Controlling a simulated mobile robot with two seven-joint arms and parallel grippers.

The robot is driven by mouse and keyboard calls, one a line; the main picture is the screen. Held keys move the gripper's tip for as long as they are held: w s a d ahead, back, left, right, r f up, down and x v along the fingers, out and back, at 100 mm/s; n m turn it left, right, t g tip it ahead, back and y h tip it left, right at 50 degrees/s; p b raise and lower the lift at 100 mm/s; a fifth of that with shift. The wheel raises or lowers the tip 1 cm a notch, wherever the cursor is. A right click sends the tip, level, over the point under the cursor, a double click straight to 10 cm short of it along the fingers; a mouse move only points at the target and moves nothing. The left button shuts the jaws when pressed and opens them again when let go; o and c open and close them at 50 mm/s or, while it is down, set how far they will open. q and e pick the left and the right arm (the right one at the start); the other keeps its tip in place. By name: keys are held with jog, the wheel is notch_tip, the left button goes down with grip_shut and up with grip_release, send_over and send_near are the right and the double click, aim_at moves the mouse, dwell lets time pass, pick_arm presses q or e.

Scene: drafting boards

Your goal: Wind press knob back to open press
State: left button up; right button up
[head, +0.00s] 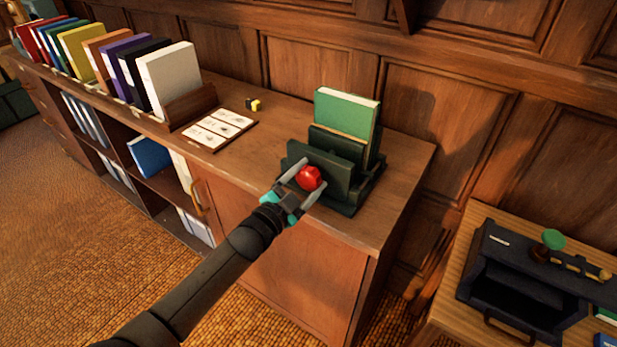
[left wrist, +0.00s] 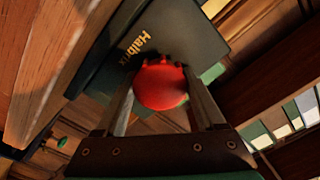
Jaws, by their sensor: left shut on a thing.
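The book press (head: 322,170) is a dark green frame standing near the right end of the cabinet top. A green book (head: 346,112) with pale page edges stands upright in it, behind the front plate. The red press knob (head: 309,178) sits on the front of the press. My left gripper (head: 305,180) comes in from the front and is shut on the knob, one finger on each side. In the left wrist view the red knob (left wrist: 161,87) sits between the fingers, before the dark press plate (left wrist: 140,40) with gold lettering. My right gripper is not in view.
A row of coloured binders (head: 108,60) stands on the cabinet top at the left. A card with pictures (head: 219,128) and a small yellow-and-black object (head: 253,104) lie between. A dark machine with a green knob (head: 553,239) stands on the lower table at right.

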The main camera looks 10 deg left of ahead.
pick_arm(q)
jog(key=n+p, duration=0.1)
jog(key=n, duration=0.2)
jog(key=shift+r+n, duration=0.1)
jog(key=shift+n, duration=0.2)
jog(key=n, duration=1.3)
jog(key=n+b, duration=0.1)
jog(key=n, duration=0.1)
jog(key=n+b, duration=0.1)
jog(key=n, duration=0.2)
jog(key=shift+f+n, duration=0.2)
jog(key=shift+n, duration=0.1)
jog(key=n+b, duration=0.1)
jog(key=n, duration=0.4)
jog(key=shift+n+b, duration=0.3)
jog(key=shift+b, duration=0.1)
jog(key=shift+r+n, duration=0.1)
jog(key=shift+n, duration=0.6)
